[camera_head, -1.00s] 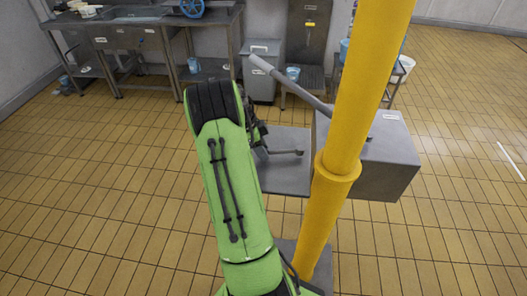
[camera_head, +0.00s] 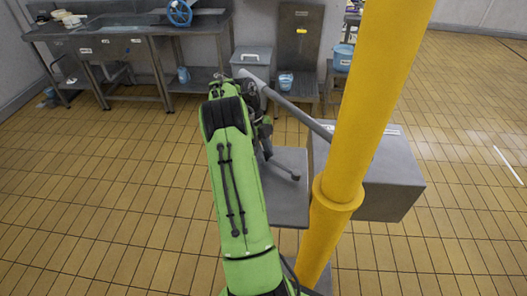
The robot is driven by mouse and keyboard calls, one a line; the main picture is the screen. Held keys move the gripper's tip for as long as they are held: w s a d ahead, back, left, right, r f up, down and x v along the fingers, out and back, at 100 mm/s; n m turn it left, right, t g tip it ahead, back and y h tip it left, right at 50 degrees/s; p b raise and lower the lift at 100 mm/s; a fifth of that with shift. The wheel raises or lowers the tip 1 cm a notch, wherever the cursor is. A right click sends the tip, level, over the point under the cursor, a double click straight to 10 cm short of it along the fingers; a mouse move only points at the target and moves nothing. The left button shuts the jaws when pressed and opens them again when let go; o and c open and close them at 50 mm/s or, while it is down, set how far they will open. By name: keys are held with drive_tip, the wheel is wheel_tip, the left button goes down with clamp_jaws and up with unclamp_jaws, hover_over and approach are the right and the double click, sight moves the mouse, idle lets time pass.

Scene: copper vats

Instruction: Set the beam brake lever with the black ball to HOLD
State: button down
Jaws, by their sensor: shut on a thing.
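The beam brake lever (camera_head: 283,169) looks like a short grey rod low over a flat grey plate (camera_head: 290,205). Its right end shows; its left end runs in behind my gripper, and no black ball is visible. My gripper (camera_head: 265,148) is a dark shape at the right side of my green arm, mostly hidden by it. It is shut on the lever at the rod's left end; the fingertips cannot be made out. No HOLD marking can be read.
A yellow post (camera_head: 362,110) stands right of my arm. A thick grey bar (camera_head: 300,113) slopes from near my wrist down behind the post, towards a grey box (camera_head: 395,175). Steel benches (camera_head: 130,45) and a grey bin (camera_head: 252,62) stand behind. Tiled floor at left is clear.

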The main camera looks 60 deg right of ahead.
drive_tip(key=shift+s+d, duration=0.1)
drive_tip(key=shift+d, duration=0.2)
drive_tip(key=shift+m, duration=0.3)
drive_tip(key=c, duration=0.8)
unclamp_jaws()
drive_tip(key=p+v, duration=0.9)
drive_tip(key=v, duration=0.7)
drive_tip(key=shift+d+f, duration=0.1)
drive_tip(key=shift+d, duration=0.05)
